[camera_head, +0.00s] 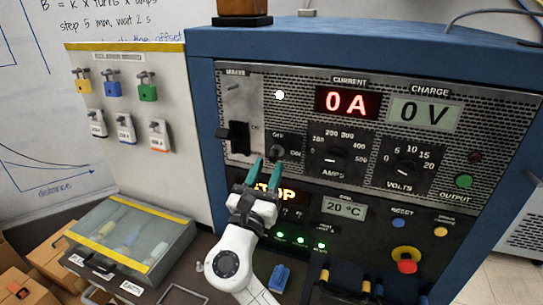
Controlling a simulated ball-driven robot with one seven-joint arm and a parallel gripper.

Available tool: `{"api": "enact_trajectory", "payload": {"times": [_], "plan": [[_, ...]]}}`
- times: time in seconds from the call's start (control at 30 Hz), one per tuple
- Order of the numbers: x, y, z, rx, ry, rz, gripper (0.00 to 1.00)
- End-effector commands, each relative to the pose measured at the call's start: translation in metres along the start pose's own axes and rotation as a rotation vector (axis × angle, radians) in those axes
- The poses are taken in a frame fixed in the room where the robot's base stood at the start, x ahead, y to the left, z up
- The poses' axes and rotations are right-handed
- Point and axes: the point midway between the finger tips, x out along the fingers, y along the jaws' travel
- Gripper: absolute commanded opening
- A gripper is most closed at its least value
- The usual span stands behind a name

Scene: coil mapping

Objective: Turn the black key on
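The black key (279,153) sits in a small dark plate marked OFF and ON on the front panel of the blue cabinet. It is small in the picture, and its exact angle is hard to tell. My gripper (267,164) has two teal fingers standing apart with nothing seen between them. The fingertips are just below and slightly left of the key in the picture. I cannot tell whether they touch the panel or the key.
A black mains switch (238,138) is left of the key, with a lit white lamp (280,95) above. The amps knob (333,156) is to the right. The displays read 0 A and 0 V. A red emergency button (407,260) is lower right, and a lidded case (130,238) lower left.

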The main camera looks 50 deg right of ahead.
Motion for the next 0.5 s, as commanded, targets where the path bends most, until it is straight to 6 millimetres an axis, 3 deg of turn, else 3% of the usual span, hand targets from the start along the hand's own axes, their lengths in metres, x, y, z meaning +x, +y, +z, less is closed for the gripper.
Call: {"api": "enact_trajectory", "payload": {"times": [0.2, 0.5], "plan": [[0.026, 0.000, 0.001, 0.000, 0.000, -0.001, 0.38], [0.031, 0.000, 0.000, 0.001, 0.001, 0.000, 0.38]]}}
